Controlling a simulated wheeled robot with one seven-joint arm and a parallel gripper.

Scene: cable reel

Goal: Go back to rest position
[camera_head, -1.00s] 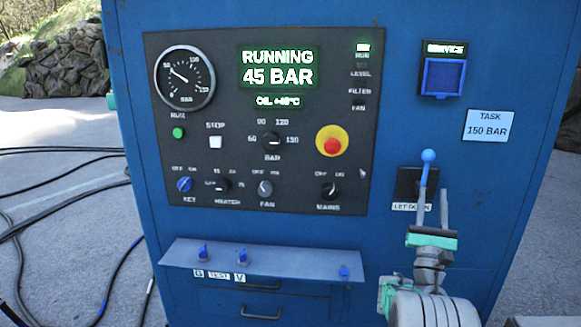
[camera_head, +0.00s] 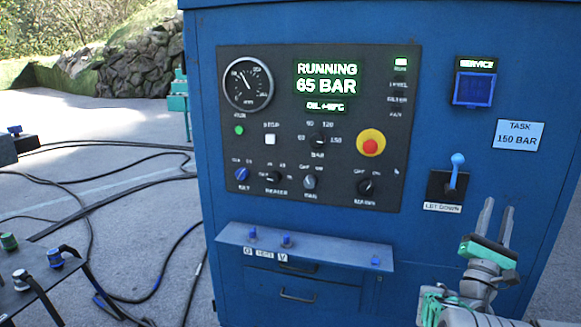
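My gripper (camera_head: 496,226) is at the lower right in the head view, in front of the blue cabinet (camera_head: 450,250). Its two grey fingers point up and stand apart, with nothing between them. The blue-knobbed let-down lever (camera_head: 456,170) is above and left of the fingertips, apart from them. The control panel (camera_head: 385,120) has a lit display (camera_head: 326,77) reading "RUNNING 65 BAR". A label (camera_head: 520,134) reads "TASK 150 BAR". The bar selector knob (camera_head: 318,140) and the round gauge (camera_head: 248,83) are on the panel.
A shelf (camera_head: 305,246) with small blue valves juts from the cabinet front. Black hoses (camera_head: 130,160) lie on the ground at left. A dark table (camera_head: 30,280) with capped fittings stands at the lower left. Open paving lies between the hoses.

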